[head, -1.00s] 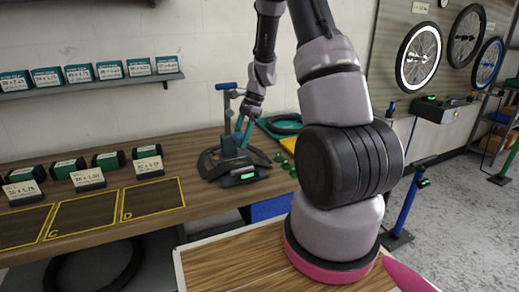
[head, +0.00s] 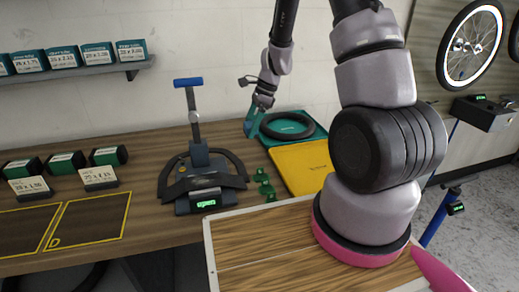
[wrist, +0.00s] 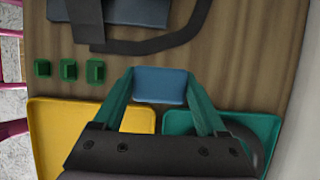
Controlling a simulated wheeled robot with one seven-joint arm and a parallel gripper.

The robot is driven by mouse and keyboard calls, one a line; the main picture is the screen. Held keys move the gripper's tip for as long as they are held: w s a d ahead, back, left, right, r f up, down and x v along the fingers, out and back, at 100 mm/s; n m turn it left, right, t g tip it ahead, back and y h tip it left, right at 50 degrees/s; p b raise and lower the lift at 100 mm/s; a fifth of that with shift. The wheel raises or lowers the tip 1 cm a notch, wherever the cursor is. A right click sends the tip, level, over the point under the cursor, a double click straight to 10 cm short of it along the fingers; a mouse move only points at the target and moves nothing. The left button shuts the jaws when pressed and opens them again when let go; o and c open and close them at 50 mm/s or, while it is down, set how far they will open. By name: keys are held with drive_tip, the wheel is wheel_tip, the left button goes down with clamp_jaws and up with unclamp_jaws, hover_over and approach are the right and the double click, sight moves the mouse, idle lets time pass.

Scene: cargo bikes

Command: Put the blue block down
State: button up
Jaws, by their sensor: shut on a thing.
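The blue block (wrist: 160,85) sits between the teal fingertips in the wrist view. My gripper (wrist: 160,88) is shut on it. The block appears above the wooden bench, between the pump and the trays. In the head view my gripper (head: 250,124) is at the left edge of the teal tray (head: 312,135), right of the pump. I cannot make out the block in that view.
A pump with a blue handle (head: 188,82) stands left of my gripper. Several small green holders (head: 264,184) lie beside the yellow tray (head: 318,155). The teal tray holds a black ring (head: 288,126). Marked squares (head: 90,218) lie bare at left.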

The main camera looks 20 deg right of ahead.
hover_over(249, 157)
drive_tip(key=d, duration=0.1)
drive_tip(key=f, duration=0.5)
drive_tip(key=shift+w+d, duration=0.1)
drive_tip(key=shift+w, duration=0.2)
wheel_tip(249, 157, down, 4)
drive_tip(key=shift+f, duration=0.1)
drive_tip(key=shift+s+f, duration=0.15)
drive_tip(key=shift+f, duration=0.1)
